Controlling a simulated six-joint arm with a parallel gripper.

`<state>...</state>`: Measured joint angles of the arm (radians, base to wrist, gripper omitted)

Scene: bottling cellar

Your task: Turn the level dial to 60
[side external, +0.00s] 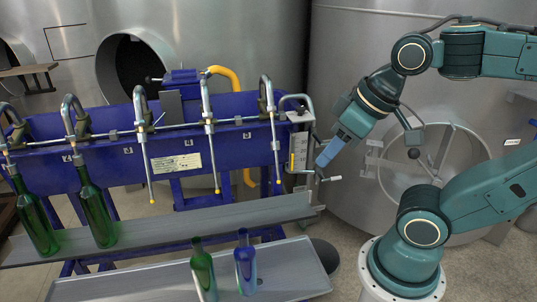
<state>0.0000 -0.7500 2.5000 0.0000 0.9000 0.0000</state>
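A narrow grey level unit (300,148) with a pale, yellow-marked strip is fixed to the right end of the blue filling machine. It is the likely place of the level dial, but I cannot make out a dial face, numbers or pointer. A small lever with a white tip (334,178) sticks out to the right below it. My gripper (321,163) has light blue fingers and points down and left, just right of the level unit and above the lever. I cannot tell whether it touches anything, or whether its fingers are apart.
The blue filling machine (110,173) carries several curved spouts. Two green bottles (97,215) stand on its grey shelf (190,223). A green bottle (203,272) and a blue bottle (245,262) stand on the lower tray (290,283). A large steel tank (345,60) stands close behind my arm.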

